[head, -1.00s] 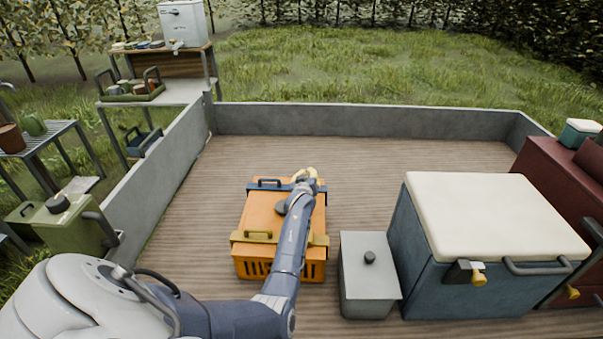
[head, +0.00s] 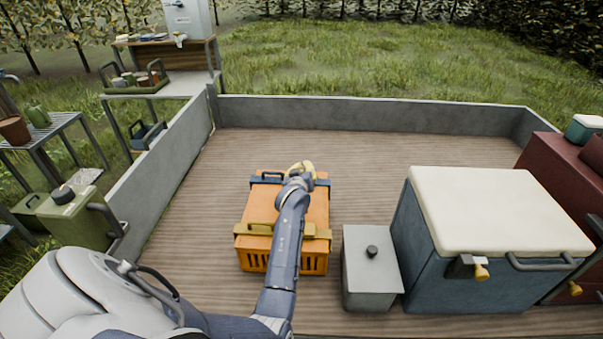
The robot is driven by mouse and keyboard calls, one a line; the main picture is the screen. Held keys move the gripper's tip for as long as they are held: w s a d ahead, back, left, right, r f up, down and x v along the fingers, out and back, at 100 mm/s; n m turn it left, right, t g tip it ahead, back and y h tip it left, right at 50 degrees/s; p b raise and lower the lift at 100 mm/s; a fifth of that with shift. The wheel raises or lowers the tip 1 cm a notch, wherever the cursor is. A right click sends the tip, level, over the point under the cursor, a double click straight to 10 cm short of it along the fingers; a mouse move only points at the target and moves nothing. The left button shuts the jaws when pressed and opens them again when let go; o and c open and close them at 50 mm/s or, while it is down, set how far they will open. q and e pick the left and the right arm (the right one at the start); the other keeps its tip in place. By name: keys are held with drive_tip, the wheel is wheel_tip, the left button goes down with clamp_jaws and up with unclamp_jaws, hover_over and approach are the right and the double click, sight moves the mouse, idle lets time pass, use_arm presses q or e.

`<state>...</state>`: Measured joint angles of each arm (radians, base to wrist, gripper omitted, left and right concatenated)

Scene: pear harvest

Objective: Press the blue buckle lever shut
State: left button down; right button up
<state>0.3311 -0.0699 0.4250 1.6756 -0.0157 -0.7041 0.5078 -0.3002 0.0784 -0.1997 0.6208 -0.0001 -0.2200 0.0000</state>
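The orange crate (head: 256,215) sits on the truck bed, its lid closed. A blue strap with a dark blue buckle lever (head: 269,178) crosses its far end. A yellow strap with a yellow lever (head: 262,229) crosses its near end. My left arm reaches over the crate's right part and hides some of both straps. My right gripper is out of view.
A grey lidded box (head: 366,281) stands just right of the crate. A blue cooler with a cream lid (head: 440,262) stands beyond it. A grey wall (head: 370,115) edges the bed. The bed behind the crate is clear.

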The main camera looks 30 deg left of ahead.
use_arm(q)
drive_tip(key=shift+v, duration=1.6)
drive_tip(key=c, duration=2.1)
unclamp_jaws()
